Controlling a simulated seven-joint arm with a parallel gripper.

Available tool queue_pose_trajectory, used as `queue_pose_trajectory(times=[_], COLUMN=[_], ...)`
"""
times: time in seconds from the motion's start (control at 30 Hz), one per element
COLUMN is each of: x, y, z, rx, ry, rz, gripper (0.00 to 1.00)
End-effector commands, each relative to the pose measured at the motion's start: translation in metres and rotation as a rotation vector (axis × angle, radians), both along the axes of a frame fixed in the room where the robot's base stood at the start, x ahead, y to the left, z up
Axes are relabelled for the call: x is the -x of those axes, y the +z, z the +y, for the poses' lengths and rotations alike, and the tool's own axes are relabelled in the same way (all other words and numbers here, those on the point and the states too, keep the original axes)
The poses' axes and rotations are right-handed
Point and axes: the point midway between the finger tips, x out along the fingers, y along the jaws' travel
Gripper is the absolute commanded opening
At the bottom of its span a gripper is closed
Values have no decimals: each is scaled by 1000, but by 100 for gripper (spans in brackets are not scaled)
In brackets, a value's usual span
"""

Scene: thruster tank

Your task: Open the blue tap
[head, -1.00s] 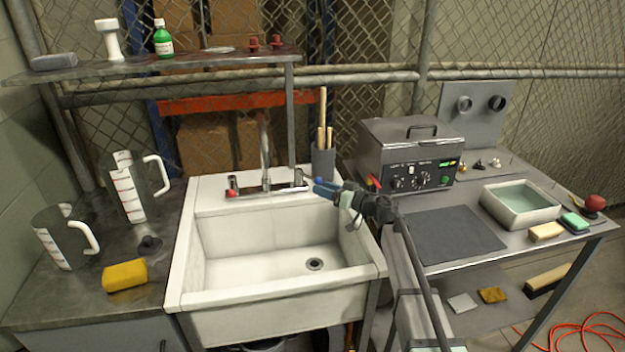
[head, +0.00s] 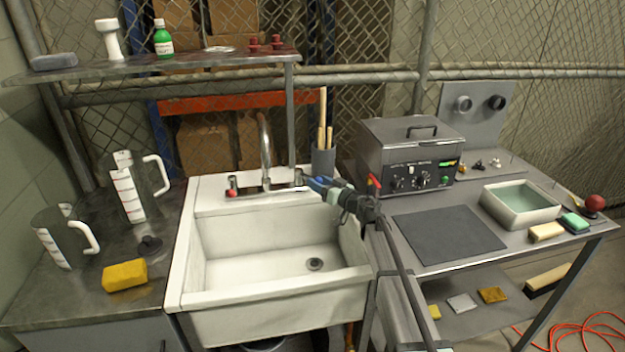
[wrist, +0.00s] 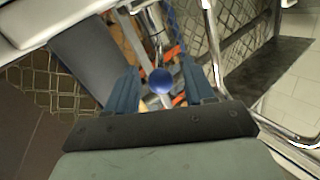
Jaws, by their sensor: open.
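The blue tap shows as a round blue knob (wrist: 161,81) in the wrist view, between and just beyond the two fingers of my gripper (wrist: 165,85). The fingers stand apart on either side of it, and I cannot tell if either touches it. In the head view my gripper (head: 318,186) is at the right end of the faucet (head: 265,160), over the sink's back right corner. There the gripper largely hides the blue knob. The red tap knob (head: 232,192) is at the faucet's left end.
The white sink (head: 215,307) is empty. A grey holder with wooden sticks (head: 323,163) stands close behind my gripper. A metal bath unit (head: 410,150) is to the right. Measuring jugs (head: 130,195) and a yellow sponge (head: 125,275) are on the left counter.

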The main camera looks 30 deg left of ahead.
Motion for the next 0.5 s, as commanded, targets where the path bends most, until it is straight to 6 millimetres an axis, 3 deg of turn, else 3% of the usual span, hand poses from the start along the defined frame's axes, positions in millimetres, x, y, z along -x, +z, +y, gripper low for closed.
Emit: queue_pose_trajectory(times=[0.2,0.5], x=[-9,-9], y=[0,0], z=[30,37], rx=[0,0], ry=[1,0], rz=[0,1], gripper=[53,53])
